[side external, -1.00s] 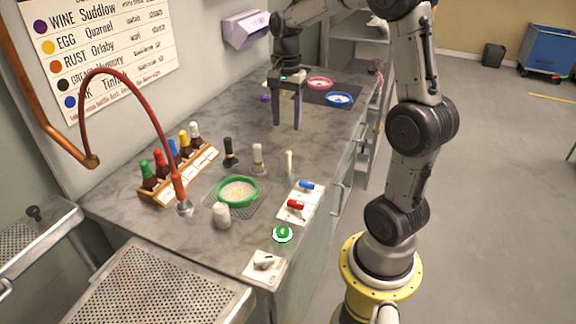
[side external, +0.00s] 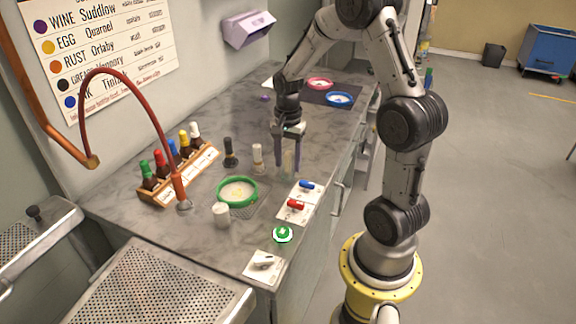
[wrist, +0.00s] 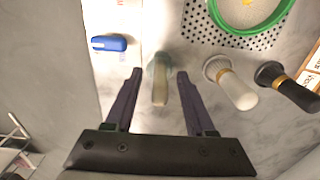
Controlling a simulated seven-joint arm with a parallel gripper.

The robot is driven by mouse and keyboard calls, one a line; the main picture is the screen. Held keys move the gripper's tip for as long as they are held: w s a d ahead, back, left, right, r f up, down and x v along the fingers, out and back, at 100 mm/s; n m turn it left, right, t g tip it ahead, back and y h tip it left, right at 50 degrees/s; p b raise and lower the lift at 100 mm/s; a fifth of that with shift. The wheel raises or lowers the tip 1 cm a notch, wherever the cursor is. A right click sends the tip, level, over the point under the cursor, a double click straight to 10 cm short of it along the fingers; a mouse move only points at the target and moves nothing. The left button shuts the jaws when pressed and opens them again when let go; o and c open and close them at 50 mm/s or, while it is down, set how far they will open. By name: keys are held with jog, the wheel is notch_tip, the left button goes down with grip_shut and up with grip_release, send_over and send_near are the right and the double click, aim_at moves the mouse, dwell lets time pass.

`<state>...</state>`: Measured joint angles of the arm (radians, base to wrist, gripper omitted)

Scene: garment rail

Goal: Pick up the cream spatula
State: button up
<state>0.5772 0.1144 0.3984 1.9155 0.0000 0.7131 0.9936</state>
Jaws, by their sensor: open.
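The cream spatula (side external: 288,162) stands upright on the marble counter, and in the side view the fingers partly cover it. In the wrist view the spatula (wrist: 160,82) shows as a small pale upright piece in the gap between the fingers. My gripper (side external: 287,170) points down with one finger on each side of it. In the wrist view my gripper (wrist: 160,73) is open, with visible space between the spatula and each finger.
A white-handled brush (side external: 257,157) and a black-handled one (side external: 230,153) stand to the left. A green-rimmed sieve (side external: 237,191) is in front left. A panel with a blue switch (side external: 306,185) and a red switch (side external: 297,204) lies in front. Blue bowl (side external: 339,99) stands behind.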

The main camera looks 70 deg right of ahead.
aim_at(289, 152)
jog(key=shift+f, duration=0.3)
grip_shut()
jog(key=shift+r, duration=0.15)
jog(key=shift+r, duration=0.55)
notch_tip(289, 152, up, 2)
jog(key=shift+s+r, duration=0.1)
jog(key=shift+r, duration=0.1)
jog(key=s+a+r, duration=0.7)
jog(key=s+r, duration=0.2)
jog(key=s, duration=0.2)
jog(key=shift+s+a+r, duration=0.15)
jog(key=shift+s+a, duration=0.15)
jog(key=shift+a, duration=0.05)
